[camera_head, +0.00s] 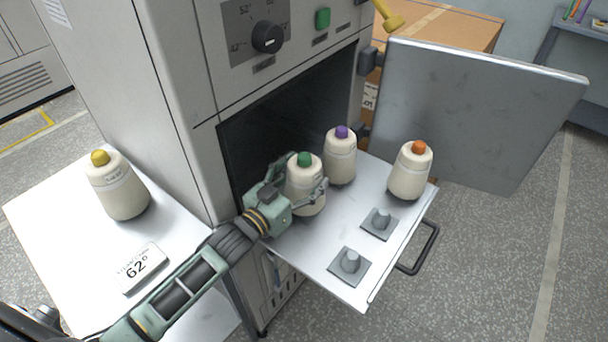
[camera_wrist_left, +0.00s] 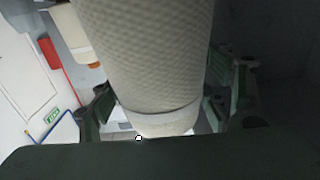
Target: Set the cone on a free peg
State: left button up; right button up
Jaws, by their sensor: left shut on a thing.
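My left gripper (camera_head: 306,188) is shut around a cream cone with a green top (camera_head: 304,172), which is upright over the left part of the pull-out tray (camera_head: 312,262). The same cone (camera_wrist_left: 150,60) fills the middle of the left wrist view, between the two fingers. I cannot tell whether its base touches the tray. A purple-topped cone (camera_head: 341,160) and an orange-topped cone (camera_head: 409,172) stand on the tray. My right gripper is not in view.
A yellow-topped cone (camera_head: 121,190) and a "62°" card (camera_head: 140,268) are on the white side table (camera_head: 40,215). The open cabinet door (camera_head: 475,110) stands behind the tray at right. A dark handle (camera_head: 420,250) sticks out from the tray's right edge.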

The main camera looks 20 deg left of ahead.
pick_arm(q)
jog(key=shift+f+b, duration=0.6)
jog(key=shift+f, duration=0.25)
dwell(0.5)
jog(key=o, duration=1.4)
jog(key=shift+o, duration=0.7)
jog(key=shift+f, duration=0.1)
